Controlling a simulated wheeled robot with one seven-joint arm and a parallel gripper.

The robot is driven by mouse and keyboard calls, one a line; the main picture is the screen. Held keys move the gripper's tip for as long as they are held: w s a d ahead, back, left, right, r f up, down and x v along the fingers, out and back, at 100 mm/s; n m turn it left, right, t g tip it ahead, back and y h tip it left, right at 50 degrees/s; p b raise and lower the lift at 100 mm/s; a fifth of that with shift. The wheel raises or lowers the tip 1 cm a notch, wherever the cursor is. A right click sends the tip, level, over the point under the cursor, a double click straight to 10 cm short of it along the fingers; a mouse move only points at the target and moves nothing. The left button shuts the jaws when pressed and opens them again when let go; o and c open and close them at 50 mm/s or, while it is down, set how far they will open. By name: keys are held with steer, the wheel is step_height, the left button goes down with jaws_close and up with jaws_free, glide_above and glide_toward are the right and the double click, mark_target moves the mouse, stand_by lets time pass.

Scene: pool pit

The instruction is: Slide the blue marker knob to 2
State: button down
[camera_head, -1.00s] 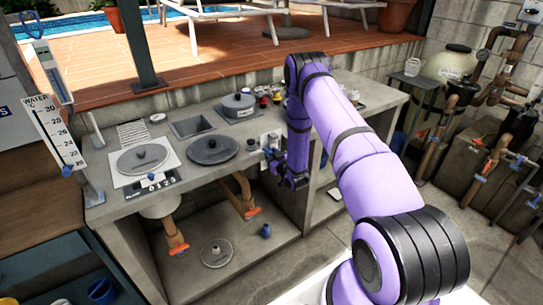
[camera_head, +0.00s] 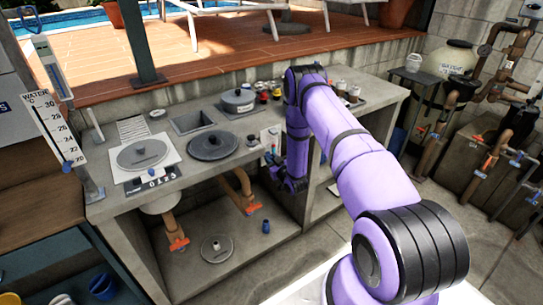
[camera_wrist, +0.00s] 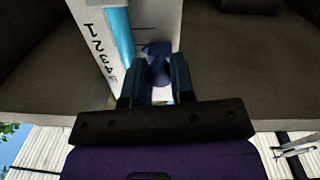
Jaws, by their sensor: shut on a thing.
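The blue marker knob (camera_wrist: 158,68) sits on a white scale panel (camera_wrist: 150,16) in the wrist view. My gripper (camera_wrist: 156,84) is shut on the knob, with a dark finger on each side of it. A column of black digits (camera_wrist: 102,55) runs along the panel, with a light blue strip and short tick marks beside it. The fingers and the viewing angle keep me from telling which digit the knob is level with. In the head view, my gripper (camera_head: 292,184) hangs at the front of the concrete counter, where my arm hides the knob.
The concrete counter (camera_head: 180,187) carries round lids (camera_head: 213,145) and small bottles. A water thermometer board (camera_head: 55,128) stands at the left. Pipes with orange handles (camera_head: 177,243) are under the counter. Open floor (camera_head: 330,238) lies in front.

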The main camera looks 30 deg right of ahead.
steer(key=c, duration=1.3)
jaws_free()
steer(key=shift+o, duration=0.2)
steer(key=s, duration=1.1)
